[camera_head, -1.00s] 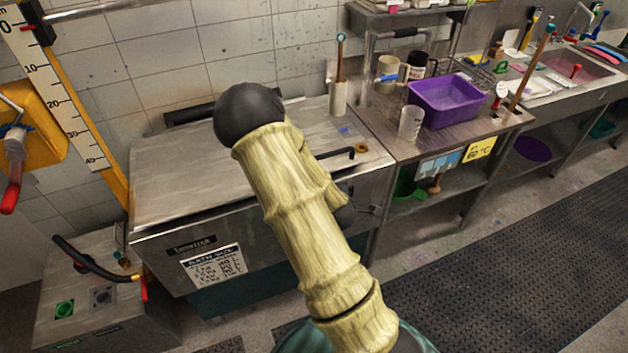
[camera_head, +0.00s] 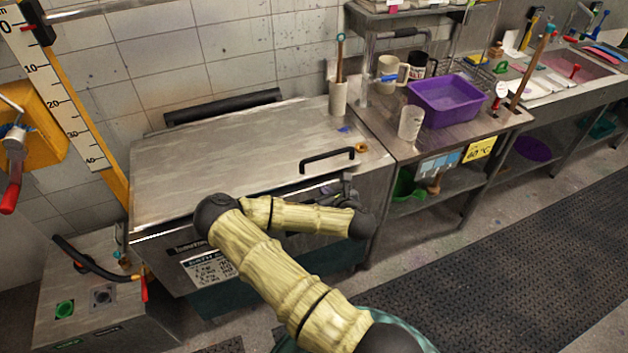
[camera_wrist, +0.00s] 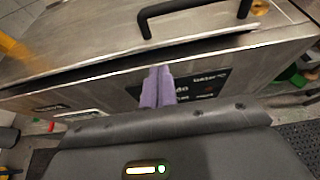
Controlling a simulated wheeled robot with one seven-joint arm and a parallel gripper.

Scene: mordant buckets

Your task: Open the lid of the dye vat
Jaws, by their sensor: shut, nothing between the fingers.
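The dye vat is a steel box with a flat lid (camera_head: 230,155), which lies down over it. A thin dark gap shows under the lid's front edge in the wrist view. A black bar handle (camera_head: 327,160) stands on the lid near its front right; it also shows at the top of the wrist view (camera_wrist: 195,10). My gripper, with pale purple fingers (camera_wrist: 157,88), is shut and empty. It is in front of the vat's front panel (camera_wrist: 215,80), below the lid edge and handle. Whether the fingers touch the panel I cannot tell. In the head view my arm hides the fingers.
A steel bench to the right holds a purple tub (camera_head: 447,100), a white beaker (camera_head: 411,122) and jugs. A cup with a brush (camera_head: 338,98) stands on the lid's back right. A control box (camera_head: 95,295) stands at left.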

